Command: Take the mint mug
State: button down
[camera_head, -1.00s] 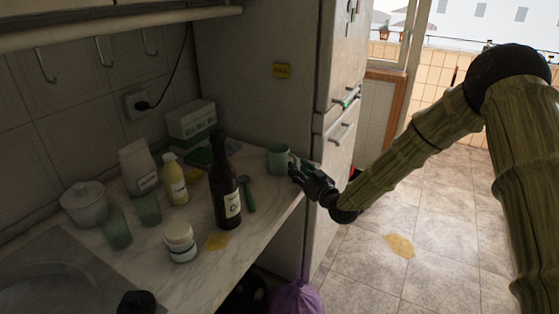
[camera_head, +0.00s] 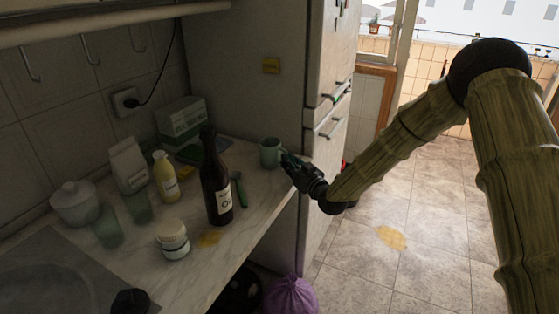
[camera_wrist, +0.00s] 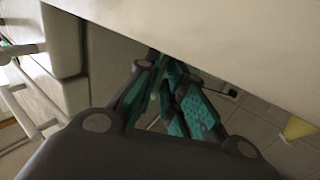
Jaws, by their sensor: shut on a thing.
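The mint mug (camera_head: 269,153) stands upright at the far right end of the counter, beside the fridge. My gripper (camera_head: 287,160) reaches in from the right at the mug's right side, where its handle would be. The gripper is shut on the mug there. The fingers hide that side of the mug. In the wrist view the dark and teal fingers (camera_wrist: 163,62) are close together at the edge of a pale surface, and the mug cannot be made out.
A dark bottle (camera_head: 216,185) and a green-handled utensil (camera_head: 240,190) are left of the mug. A white jar (camera_head: 173,240), a yellow bottle (camera_head: 165,177) and a carton (camera_head: 128,165) stand farther left. The fridge (camera_head: 250,95) rises behind. Floor right of the counter is open.

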aim_at(286, 152)
jog(key=shift+r, duration=0.55)
jog(key=shift+s+r+b, duration=0.15)
jog(key=shift+r+b, duration=0.15)
jog(key=shift+r, duration=0.25)
jog(key=shift+s+r+b, duration=0.15)
jog(key=shift+r+b, duration=0.15)
jog(key=shift+r, duration=0.25)
jog(key=s+a+r+b, duration=0.1)
jog(key=s+b, duration=0.1)
jog(key=s, duration=1.3)
jog(key=shift+s+r, duration=0.2)
jog(key=shift+r, duration=0.1)
